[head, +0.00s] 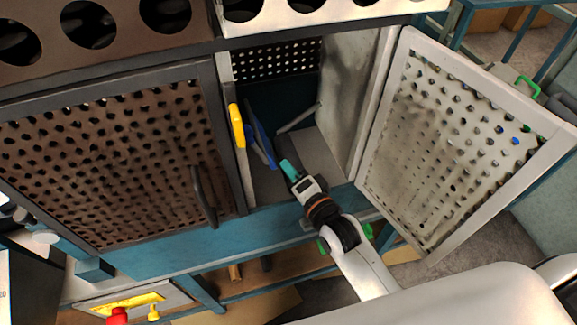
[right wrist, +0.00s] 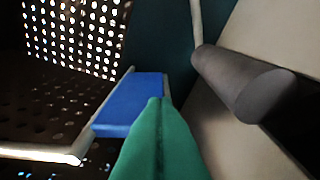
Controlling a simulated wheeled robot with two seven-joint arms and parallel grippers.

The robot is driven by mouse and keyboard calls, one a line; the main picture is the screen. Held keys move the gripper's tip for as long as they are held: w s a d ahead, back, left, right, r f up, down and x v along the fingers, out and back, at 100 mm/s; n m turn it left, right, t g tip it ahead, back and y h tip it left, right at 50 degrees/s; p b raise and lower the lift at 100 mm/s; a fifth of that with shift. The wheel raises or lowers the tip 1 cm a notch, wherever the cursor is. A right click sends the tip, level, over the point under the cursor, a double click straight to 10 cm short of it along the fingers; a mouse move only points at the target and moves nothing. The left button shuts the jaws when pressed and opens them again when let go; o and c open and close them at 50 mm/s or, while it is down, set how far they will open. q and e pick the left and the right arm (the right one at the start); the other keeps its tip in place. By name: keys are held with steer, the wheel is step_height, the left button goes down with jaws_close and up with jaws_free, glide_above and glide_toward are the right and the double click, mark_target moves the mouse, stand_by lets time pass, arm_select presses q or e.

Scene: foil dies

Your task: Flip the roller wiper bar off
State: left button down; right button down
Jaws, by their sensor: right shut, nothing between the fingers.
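My right gripper (head: 287,167) reaches into the open cabinet with its green fingers shut and empty. In the right wrist view its closed fingers (right wrist: 158,105) point at a flat blue bar (right wrist: 130,103) with pale edges. The fingertips overlap the bar's near edge in the picture; I cannot tell whether they touch. This blue bar, which looks like the wiper bar, stands tilted in the head view (head: 262,135), left of the fingers. A dark grey roller (right wrist: 240,80) lies to the right of the fingers in the wrist view. My left gripper is out of view.
The perforated right door (head: 393,160) stands swung open. The perforated left door (head: 207,80) is shut, with a dark handle (head: 203,197). A yellow handle (head: 237,126) sits on the opening's left edge. A red button (head: 117,316) is at lower left.

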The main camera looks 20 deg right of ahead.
steer(key=shift+a+f, duration=0.1)
steer(key=shift+a, duration=0.05)
steer(key=shift+a+f+p, duration=0.4)
steer(key=shift+a+p, duration=0.2)
steer(key=shift+a, duration=0.05)
steer(key=shift+a+f, duration=0.3)
steer(key=shift+a, duration=0.1)
steer(key=shift+d, duration=0.15)
